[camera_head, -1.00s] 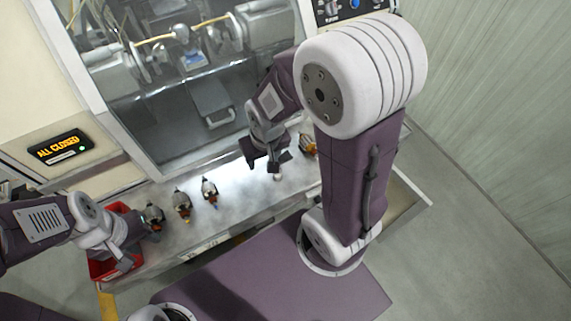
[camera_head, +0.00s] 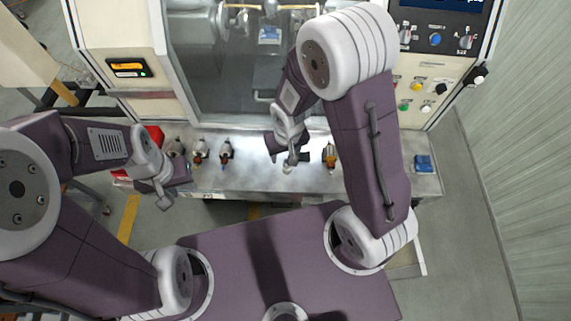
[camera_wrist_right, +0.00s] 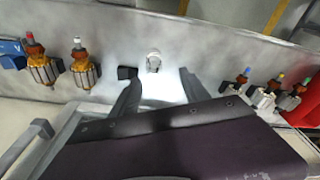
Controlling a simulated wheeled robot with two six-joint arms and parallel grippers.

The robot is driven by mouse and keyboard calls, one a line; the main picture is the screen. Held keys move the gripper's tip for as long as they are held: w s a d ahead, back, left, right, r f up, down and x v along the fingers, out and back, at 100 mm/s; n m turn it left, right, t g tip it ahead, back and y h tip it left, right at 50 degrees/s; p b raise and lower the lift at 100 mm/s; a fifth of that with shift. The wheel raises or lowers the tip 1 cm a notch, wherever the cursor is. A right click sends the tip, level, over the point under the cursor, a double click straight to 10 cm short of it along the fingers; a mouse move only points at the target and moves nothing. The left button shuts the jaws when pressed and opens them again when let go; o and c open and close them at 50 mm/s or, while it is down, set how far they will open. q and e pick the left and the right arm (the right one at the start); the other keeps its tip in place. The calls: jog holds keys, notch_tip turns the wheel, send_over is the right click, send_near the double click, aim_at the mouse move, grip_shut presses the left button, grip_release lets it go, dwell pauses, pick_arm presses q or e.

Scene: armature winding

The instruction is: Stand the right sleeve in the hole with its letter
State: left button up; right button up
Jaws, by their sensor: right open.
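A small pale upright piece (camera_head: 287,169), possibly a sleeve, stands on the grey bench (camera_head: 255,180). It also shows in the right wrist view (camera_wrist_right: 154,60), just beyond my fingertips; I cannot read a letter on it. My right gripper (camera_head: 289,157) is open over the bench beside this piece, with its spread fingers also in the right wrist view (camera_wrist_right: 158,78). Nothing shows between them. My left gripper (camera_head: 170,187) is at the bench's left end by the red bin (camera_head: 155,136); its jaws are unclear. No lettered hole can be made out.
A blue block (camera_head: 424,163) lies at the right end. The machine window (camera_head: 225,85) rises behind.

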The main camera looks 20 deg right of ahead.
aim_at(287, 167)
jog(key=shift+d+f, duration=0.2)
jog(key=shift+f, duration=0.45)
jog(key=shift+s+d+f, duration=0.1)
jog(key=shift+d+f, duration=0.25)
jog(key=shift+d, duration=0.2)
jog(key=f+b, duration=0.2)
jog(key=f, duration=0.1)
jog(key=f+b, duration=0.1)
jog(key=shift+a+f, duration=0.3)
jog(key=shift+w+a+f, duration=0.15)
jog(key=shift+w+f, duration=0.1)
jog(key=shift+r, duration=0.1)
jog(key=shift+d, duration=0.25)
jog(key=shift+c, duration=0.8)
jog(key=c, duration=0.5)
jog(key=shift+s, duration=0.1)
grip_shut()
pick_arm(q)
jog(key=shift+s+d+f, duration=0.1)
jog(key=shift+d+f, duration=0.15)
jog(key=shift+f, duration=0.4)
jog(key=shift+s+d+f, duration=0.1)
jog(key=shift+d+f, duration=0.1)
jog(key=shift+f, duration=0.4)
pick_arm(e)
jog(key=shift+a, duration=0.1)
